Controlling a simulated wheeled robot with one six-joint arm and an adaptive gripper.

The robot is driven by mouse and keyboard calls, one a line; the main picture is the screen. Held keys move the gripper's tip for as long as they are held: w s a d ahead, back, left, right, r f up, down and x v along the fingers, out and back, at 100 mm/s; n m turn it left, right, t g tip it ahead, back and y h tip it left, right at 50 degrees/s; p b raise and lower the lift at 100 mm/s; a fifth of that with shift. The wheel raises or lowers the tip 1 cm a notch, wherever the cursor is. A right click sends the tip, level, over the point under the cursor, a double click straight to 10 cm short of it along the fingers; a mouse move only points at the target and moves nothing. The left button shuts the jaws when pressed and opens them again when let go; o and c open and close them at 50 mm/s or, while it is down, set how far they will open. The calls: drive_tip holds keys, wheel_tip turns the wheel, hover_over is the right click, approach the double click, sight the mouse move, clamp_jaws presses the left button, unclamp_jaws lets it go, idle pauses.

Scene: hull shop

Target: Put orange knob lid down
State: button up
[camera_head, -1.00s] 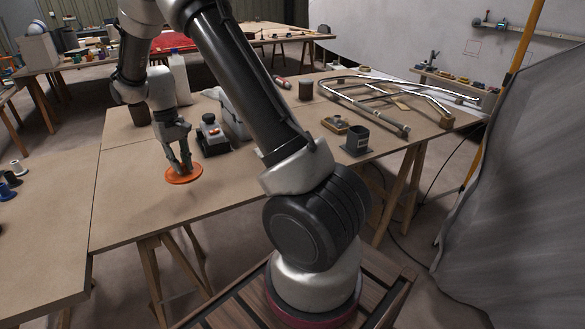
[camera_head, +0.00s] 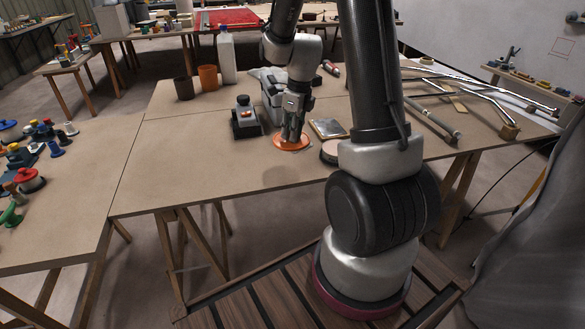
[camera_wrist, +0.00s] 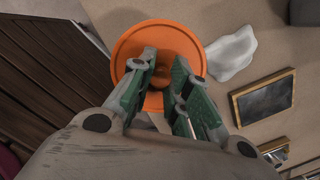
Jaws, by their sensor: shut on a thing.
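The orange knob lid (camera_head: 291,145) is a flat, round disc held under my gripper (camera_head: 291,132) in the head view. In the wrist view the lid (camera_wrist: 126,48) spreads out beyond my gripper (camera_wrist: 163,70), whose two fingers are closed around its central knob. The knob is mostly hidden between the fingertips. The lid looks roughly level, and a faint round shadow on the table in front of it suggests that it is above the surface.
The brown table (camera_head: 200,165) is clear to the front left. A black device (camera_head: 244,118) stands left of the lid, and a framed dark plate (camera_head: 327,128) lies to its right. A white crumpled thing (camera_wrist: 231,53) lies close by. An orange cup (camera_head: 208,77) stands farther back.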

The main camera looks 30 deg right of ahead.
drive_tip(key=shift+s+d+f+m, duration=0.1)
drive_tip(key=shift+f+m, duration=0.2)
wheel_tip(320, 180, down, 9)
drive_tip(key=shift+f, duration=0.2)
drive_tip(key=shift+f, duration=0.1)
drive_tip(key=o, duration=0.8)
drive_tip(key=shift+o, duration=0.2)
